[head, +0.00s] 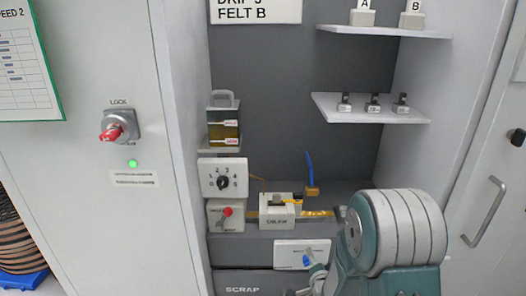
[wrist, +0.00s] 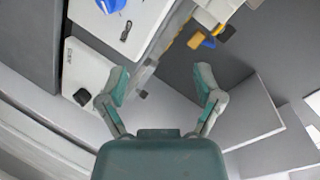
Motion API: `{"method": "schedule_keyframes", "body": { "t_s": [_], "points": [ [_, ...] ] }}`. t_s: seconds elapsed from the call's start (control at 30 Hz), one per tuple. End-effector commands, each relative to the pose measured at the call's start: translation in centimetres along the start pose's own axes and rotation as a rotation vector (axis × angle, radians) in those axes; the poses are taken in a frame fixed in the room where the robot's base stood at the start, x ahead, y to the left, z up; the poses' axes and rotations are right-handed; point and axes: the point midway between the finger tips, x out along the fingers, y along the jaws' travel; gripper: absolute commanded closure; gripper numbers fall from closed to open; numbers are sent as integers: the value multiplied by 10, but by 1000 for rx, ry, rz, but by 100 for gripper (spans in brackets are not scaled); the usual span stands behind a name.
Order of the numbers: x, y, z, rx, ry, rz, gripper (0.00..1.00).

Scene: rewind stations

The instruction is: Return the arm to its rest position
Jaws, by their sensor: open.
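My gripper (wrist: 162,85) shows in the wrist view with its two teal-padded fingers spread apart and nothing between them. In the head view my teal and grey arm fills the lower right, in front of the cabinet recess. The gripper fingers are mostly hidden there behind the arm or below the picture edge. The wrist view looks at the recess at a tilt, with a white panel bearing a blue knob (wrist: 112,5) at the upper left.
The recess holds an oil reservoir (head: 224,130), a dial box (head: 222,182), a red-switch box (head: 226,213) and a white device (head: 277,208). A shelf with small clips (head: 372,112) is at right. A red lock handle (head: 112,132) sticks out at left; a door handle (head: 484,212) is far right.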

Motion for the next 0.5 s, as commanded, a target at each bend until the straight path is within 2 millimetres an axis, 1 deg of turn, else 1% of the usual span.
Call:
{"method": "schedule_keyframes", "body": {
  "t_s": [0.03, 0.17, 0.27, 0.37, 0.5],
  "points": [
    [-5, -13, -9, -36, -11, 15, 16],
    [-20, -35, -24, -136, -61, 77, 16],
    [-36, -50, -34, -213, -103, 122, 16],
    [-55, -64, -43, -289, -149, 163, 16],
    [-88, -81, -54, -395, -219, 215, 16]
  ]
}}
